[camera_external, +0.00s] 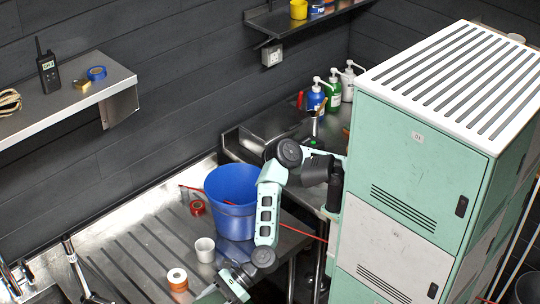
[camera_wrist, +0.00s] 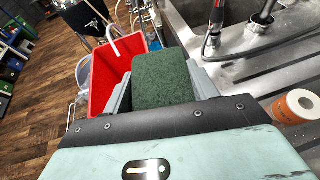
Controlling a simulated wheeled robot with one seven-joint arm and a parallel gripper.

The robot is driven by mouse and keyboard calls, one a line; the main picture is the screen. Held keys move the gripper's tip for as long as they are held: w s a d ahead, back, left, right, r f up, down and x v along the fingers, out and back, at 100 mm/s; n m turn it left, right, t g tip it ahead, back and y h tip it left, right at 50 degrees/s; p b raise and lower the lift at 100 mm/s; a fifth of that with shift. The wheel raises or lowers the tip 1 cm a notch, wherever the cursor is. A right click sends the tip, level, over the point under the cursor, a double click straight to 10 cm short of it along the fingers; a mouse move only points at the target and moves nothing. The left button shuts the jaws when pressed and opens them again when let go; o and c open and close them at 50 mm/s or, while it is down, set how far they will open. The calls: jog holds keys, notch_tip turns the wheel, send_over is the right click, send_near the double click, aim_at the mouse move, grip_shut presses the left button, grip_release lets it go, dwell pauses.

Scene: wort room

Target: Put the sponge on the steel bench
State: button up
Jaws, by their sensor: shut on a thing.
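The sponge (camera_wrist: 165,76) is a dark green, rough-faced block. My gripper (camera_wrist: 162,90) is shut on it, with a grey finger on each side, in the wrist view. In the external view, the end of my arm is at the bottom edge, over the front of a ribbed steel worktop (camera_external: 129,251); the sponge cannot be made out there. A second steel surface (camera_external: 258,131) with bottles stands at the back against the wall. I cannot tell which of these is the steel bench.
A blue bucket (camera_external: 232,205), a white cup (camera_external: 205,250), red tape (camera_external: 197,208) and an orange-white roll (camera_external: 177,280) stand on the ribbed worktop. A tap (camera_external: 75,262) rises at its left. A red bin (camera_wrist: 104,75) is beyond my gripper. Green lockers (camera_external: 415,160) block the right.

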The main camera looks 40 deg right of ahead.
dwell(0.4)
jog(key=w+f+m+t+h+b, duration=0.15)
jog(key=w+f+m+t, duration=0.3)
jog(key=w, duration=0.75)
jog(key=m+t+h+b, duration=0.6)
jog(key=m+h+b, duration=0.3)
jog(key=m+h, duration=0.75)
send_over(174, 244)
notch_tip(174, 244, down, 5)
jog(key=shift+h, duration=0.3)
notch_tip(174, 244, down, 9)
jog(key=shift+s, duration=0.1)
